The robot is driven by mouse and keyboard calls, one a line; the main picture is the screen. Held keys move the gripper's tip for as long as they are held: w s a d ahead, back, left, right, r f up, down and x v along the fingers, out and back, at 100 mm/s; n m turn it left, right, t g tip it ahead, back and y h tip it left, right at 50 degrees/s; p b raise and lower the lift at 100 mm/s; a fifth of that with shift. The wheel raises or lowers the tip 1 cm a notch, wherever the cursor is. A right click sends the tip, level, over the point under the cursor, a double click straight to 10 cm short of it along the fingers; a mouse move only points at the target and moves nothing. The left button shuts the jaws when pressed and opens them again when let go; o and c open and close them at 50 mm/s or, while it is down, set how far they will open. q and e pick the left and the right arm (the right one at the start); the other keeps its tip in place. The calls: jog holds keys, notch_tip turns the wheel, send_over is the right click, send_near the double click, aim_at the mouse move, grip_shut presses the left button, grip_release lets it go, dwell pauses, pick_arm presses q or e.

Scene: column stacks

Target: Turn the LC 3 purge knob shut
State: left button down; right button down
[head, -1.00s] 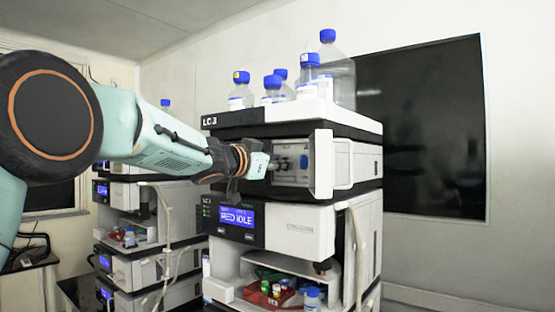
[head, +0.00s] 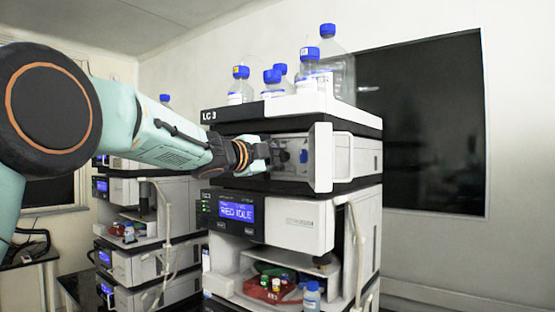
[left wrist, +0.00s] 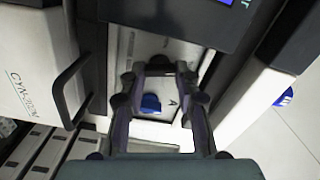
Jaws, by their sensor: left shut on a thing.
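The LC 3 stack (head: 288,110) stands in the middle of the head view, with its name on the upper black band. My left gripper (head: 268,152) reaches into that bay from the left. The fingers partly hide the contact. My right gripper is not in view.
Blue-capped bottles (head: 273,84) stand on top of the stack. Below the bay is a module with a lit display (head: 236,210); under it is a red tray (head: 268,292) with vials. More stacks (head: 130,215) stand at the left. A black handle (left wrist: 75,92) lies beside the fingers.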

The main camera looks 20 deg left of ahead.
pick_arm(q)
jog(key=shift+f+m+b, duration=0.15)
jog(key=shift+m+b, duration=0.2)
jog(key=shift+m, duration=1.05)
jog(key=c, duration=1.4)
grip_release()
jog(key=shift+o, duration=0.9)
jog(key=shift+s, duration=0.1)
jog(key=shift+d, duration=0.1)
jog(key=shift+s, duration=0.1)
jog(key=shift+s, duration=0.1)
